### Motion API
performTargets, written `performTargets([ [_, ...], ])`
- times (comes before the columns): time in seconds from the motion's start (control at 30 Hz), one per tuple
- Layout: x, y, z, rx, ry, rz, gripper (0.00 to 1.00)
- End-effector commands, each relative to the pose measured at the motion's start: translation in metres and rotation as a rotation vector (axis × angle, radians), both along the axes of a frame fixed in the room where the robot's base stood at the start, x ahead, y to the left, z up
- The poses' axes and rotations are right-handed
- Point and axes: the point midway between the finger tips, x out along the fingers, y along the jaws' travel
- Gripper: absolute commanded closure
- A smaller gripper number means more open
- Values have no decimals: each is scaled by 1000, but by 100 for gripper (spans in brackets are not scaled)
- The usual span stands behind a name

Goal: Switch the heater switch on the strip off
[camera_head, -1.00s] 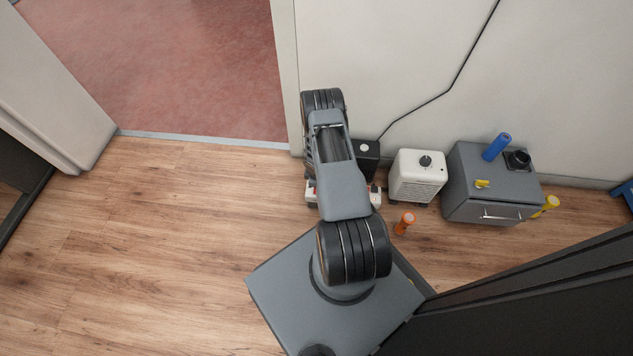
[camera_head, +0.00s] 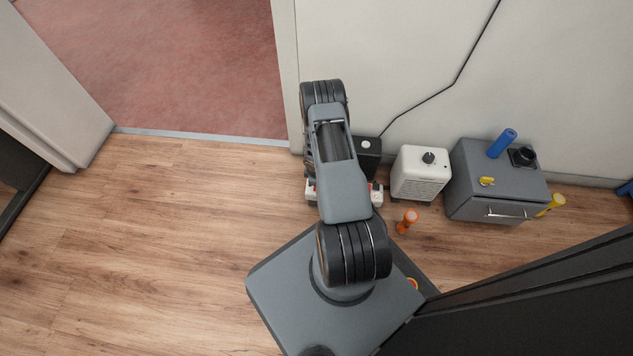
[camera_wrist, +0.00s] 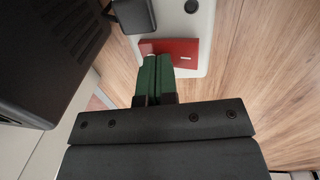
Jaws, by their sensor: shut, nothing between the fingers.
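The white power strip (camera_head: 377,197) lies on the floor, mostly hidden under my arm in the head view; only its ends show. In the wrist view the strip (camera_wrist: 199,28) runs up the picture and carries a wide red switch (camera_wrist: 182,47) with a small pale mark. I cannot read a label or tell whether the switch is on or off. My gripper (camera_wrist: 157,58) has its green fingers shut together and empty. The fingertips overlap the left part of the red switch in the picture; I cannot tell whether they touch it. My arm hides the gripper in the head view.
A black plug (camera_wrist: 133,14) sits on the strip beyond the switch. A dark box (camera_head: 369,158), a white heater (camera_head: 420,180) and a grey cabinet (camera_head: 490,190) stand along the wall. An orange cylinder (camera_head: 407,222) stands right of the strip. The floor at left is clear.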

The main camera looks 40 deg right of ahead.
Motion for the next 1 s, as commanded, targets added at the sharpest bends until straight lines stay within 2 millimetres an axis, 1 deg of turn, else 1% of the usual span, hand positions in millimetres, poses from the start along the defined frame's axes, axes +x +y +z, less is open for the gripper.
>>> performTargets([
  [0.03,0,1,-2,-1,-1,2,100],
  [0.4,-5,5,1,1,-1,2,100],
  [1.0,-6,6,5,0,-1,2,100],
])
